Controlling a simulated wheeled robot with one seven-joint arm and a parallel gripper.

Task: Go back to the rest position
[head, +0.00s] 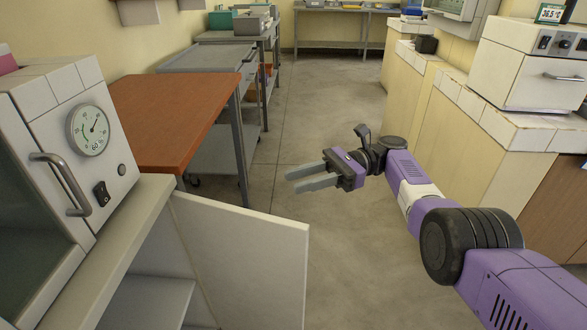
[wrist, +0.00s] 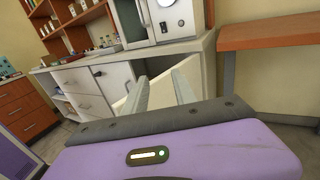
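My gripper (head: 308,178) is held out over the aisle floor in the head view, with its two grey fingers pointing left. The fingers are apart, with nothing visible between them. In the wrist view my gripper (wrist: 160,92) also shows its two fingers spread, aimed toward a white cabinet. The incubator (head: 62,140) with a round dial, a handle and a black switch stands at the left; it also shows at the top of the wrist view (wrist: 158,20). My gripper is well to the right of it and touches nothing.
An open white cabinet door (head: 245,262) juts into the aisle below the incubator. An orange-topped table (head: 170,115) stands behind it. A white box-shaped device (head: 530,65) sits on the right counter. The aisle floor (head: 320,110) is clear toward the back.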

